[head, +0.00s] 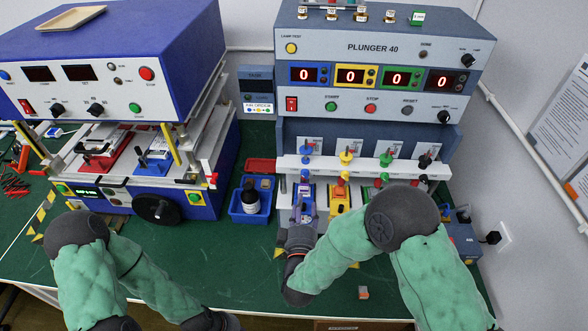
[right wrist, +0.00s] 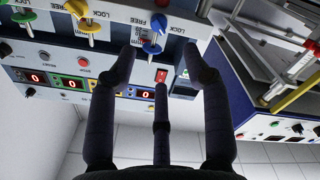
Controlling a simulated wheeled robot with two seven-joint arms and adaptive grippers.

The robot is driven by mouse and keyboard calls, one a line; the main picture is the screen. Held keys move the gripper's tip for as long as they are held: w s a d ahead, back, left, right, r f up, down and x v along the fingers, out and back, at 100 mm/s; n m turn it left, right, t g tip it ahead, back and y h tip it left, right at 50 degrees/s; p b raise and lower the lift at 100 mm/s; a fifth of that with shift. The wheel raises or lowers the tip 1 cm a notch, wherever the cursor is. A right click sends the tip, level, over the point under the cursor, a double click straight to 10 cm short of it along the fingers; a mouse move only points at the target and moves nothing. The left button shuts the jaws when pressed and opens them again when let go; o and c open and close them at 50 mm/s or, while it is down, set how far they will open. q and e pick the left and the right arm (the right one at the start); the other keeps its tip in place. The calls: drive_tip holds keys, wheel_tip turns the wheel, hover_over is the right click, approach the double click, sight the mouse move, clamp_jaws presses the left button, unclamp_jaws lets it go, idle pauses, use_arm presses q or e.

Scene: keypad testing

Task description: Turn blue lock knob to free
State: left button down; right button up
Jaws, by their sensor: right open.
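The blue lock knob (right wrist: 153,47) hangs from the white bar (right wrist: 110,12) near the printed words LOCK and FREE in the right wrist view. It also shows in the head view (head: 304,174), at the left end of the row. My right gripper (right wrist: 160,52) is open, with its dark fingers apart on either side of the knob in this view. I cannot tell whether they touch it. In the head view the right gripper (head: 300,236) is in front of the tester's left station. My left arm shows at lower left; its fingers are out of frame.
Yellow (head: 345,158), green (head: 386,159) and dark (head: 425,160) knobs stand along the same bar. A blue bin (head: 239,211) with a dark bottle is left of the right gripper. A blue press machine (head: 180,40) stands further left. The front green mat is mostly clear.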

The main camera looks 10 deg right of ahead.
sight(304, 177)
drive_tip(key=x, duration=1)
drive_tip(key=shift+w+d+b, duration=0.1)
drive_tip(key=shift+w+b, duration=0.2)
drive_tip(key=shift+c, duration=0.3)
